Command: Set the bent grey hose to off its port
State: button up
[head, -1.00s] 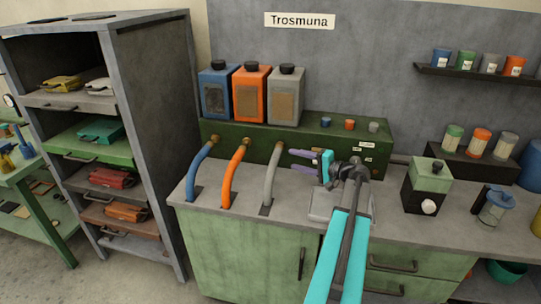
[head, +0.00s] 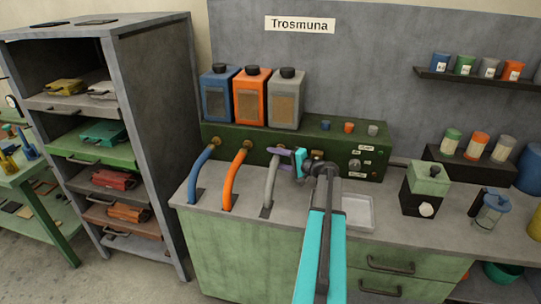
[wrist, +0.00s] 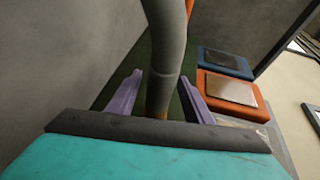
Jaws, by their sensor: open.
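The bent grey hose (head: 270,188) rises from a slot in the bench top and curves up towards the front of the green box, right of the orange hose. My gripper (head: 278,153) is at its upper end in the head view and partly hides where it meets its port. In the wrist view the grey hose (wrist: 166,55) runs between the two purple fingers of my gripper (wrist: 160,78). The fingers are open, with a gap showing on both sides of the hose. A small brass-coloured bit shows at the hose's end, close to the gripper's palm.
A blue hose (head: 199,175) and an orange hose (head: 234,175) stand to the left. Blue, orange and grey canisters (head: 286,98) stand on the green box (head: 340,141). A shallow tray (head: 357,212) lies right of my arm. A green-topped device (head: 425,185) stands further right.

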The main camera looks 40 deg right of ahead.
jog(key=shift+p+x, duration=0.3)
jog(key=shift+x, duration=1.15)
grip_shut()
